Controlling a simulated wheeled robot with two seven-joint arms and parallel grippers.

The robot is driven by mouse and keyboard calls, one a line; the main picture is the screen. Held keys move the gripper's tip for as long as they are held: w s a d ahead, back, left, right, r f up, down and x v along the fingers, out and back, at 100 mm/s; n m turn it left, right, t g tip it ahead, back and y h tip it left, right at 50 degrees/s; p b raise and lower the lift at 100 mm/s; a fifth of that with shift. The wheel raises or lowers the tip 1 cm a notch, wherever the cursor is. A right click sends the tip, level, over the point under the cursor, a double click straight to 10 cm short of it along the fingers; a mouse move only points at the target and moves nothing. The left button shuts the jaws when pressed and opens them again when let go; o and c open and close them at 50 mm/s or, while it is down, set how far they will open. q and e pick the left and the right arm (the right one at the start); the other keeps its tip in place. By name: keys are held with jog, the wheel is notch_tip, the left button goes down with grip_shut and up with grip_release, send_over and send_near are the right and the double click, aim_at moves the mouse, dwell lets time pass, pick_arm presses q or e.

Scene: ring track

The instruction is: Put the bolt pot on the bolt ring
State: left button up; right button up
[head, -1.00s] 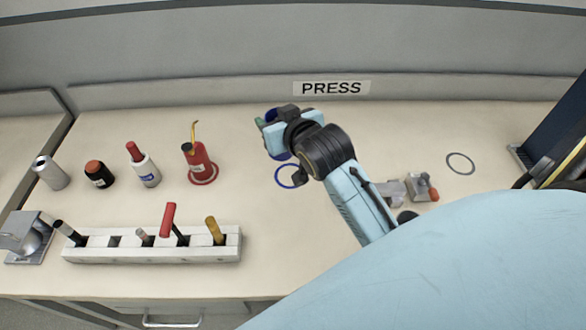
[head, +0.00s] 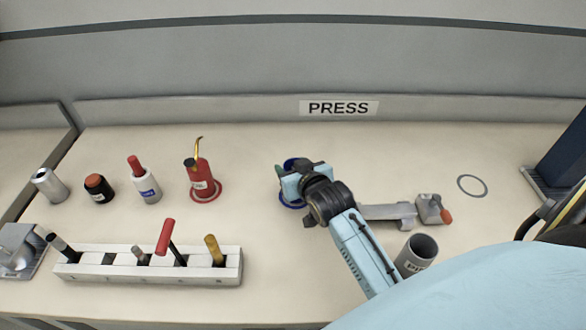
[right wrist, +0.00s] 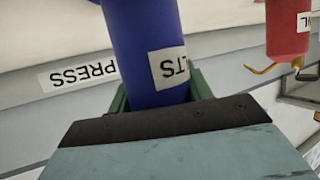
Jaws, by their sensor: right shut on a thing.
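The bolt pot is a blue cylinder with a white label ending in "LTS" (right wrist: 140,45), seen large in the right wrist view. In the head view its blue rim (head: 291,162) shows just behind my right gripper (head: 285,172). That gripper is shut on the pot, with green fingers on its sides. The bolt ring (head: 288,205) is a blue ring on the bench, partly covered by the gripper and pot. The pot is over the ring or on it; I cannot tell whether its base touches the bench. My left gripper is not in view.
A red oil can (head: 201,180) stands on a red ring to the left. A white tool rack (head: 150,265) is in front of it. A grey pot (head: 417,252) and a small clamp-like device (head: 432,209) are to the right. A grey ring (head: 472,186) is empty.

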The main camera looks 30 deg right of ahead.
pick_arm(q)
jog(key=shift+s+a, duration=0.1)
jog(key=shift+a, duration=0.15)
pick_arm(e)
jog(key=o, duration=1)
jog(key=shift+c, duration=0.2)
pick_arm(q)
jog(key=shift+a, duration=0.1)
pick_arm(e)
jog(key=shift+r, duration=0.2)
pick_arm(q)
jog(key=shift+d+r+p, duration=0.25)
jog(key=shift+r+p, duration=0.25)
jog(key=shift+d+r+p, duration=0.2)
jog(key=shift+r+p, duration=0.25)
jog(key=shift+p, duration=0.05)
pick_arm(e)
jog(key=v, duration=1.2)
jog(key=shift+f, duration=0.15)
